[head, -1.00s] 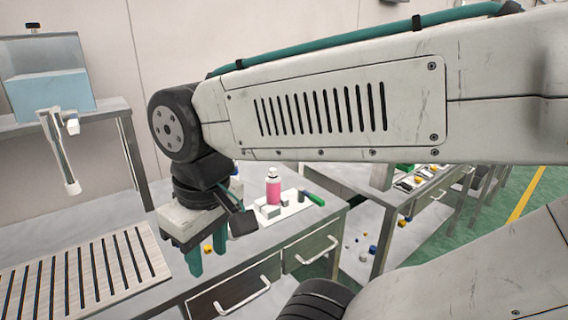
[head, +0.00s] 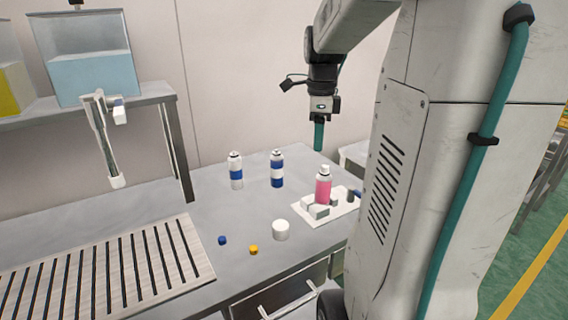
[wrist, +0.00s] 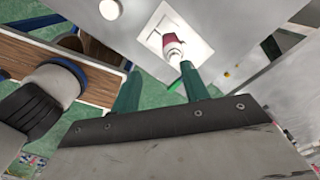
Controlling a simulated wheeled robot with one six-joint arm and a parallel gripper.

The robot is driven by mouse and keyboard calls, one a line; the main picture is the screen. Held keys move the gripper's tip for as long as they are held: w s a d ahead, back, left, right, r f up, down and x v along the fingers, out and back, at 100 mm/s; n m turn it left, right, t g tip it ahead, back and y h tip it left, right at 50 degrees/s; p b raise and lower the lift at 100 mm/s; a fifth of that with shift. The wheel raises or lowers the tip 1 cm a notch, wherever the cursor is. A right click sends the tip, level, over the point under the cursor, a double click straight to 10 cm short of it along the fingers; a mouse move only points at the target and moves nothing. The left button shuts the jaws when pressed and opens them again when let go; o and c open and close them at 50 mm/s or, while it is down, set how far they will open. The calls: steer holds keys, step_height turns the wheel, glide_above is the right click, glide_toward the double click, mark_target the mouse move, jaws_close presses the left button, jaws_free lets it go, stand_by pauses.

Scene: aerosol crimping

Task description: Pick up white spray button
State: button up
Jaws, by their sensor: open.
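A short white round piece (head: 280,230) stands on the grey table (head: 215,210), left of the white tray (head: 335,215). It also shows in the wrist view (wrist: 110,9), at the top edge. A pink can (head: 323,190) with a white top (head: 324,169) stands at the tray; the can shows in the wrist view too (wrist: 172,45). I cannot tell which white part is the spray button. My gripper (head: 319,147) hangs above the back right of the table, beyond the can. In the wrist view its teal fingers (wrist: 160,72) are apart, with nothing between them.
A blue cap (head: 222,240) and a yellow cap (head: 253,250) lie near the table's front. Two blue-and-white cans (head: 236,171) (head: 277,168) stand behind. A slatted panel (head: 110,272) lies left. A dispenser nozzle (head: 105,140) hangs from a raised shelf (head: 155,92).

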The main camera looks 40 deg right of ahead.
mark_target(324, 165)
steer(key=d+m, duration=0.2)
steer(key=d, duration=0.1)
steer(key=shift+s+f, duration=0.1)
steer(key=shift+f, duration=0.3)
step_height(324, 165, down, 8)
steer(key=shift+d+r, duration=0.15)
steer(key=shift+r, duration=0.05)
jaws_close()
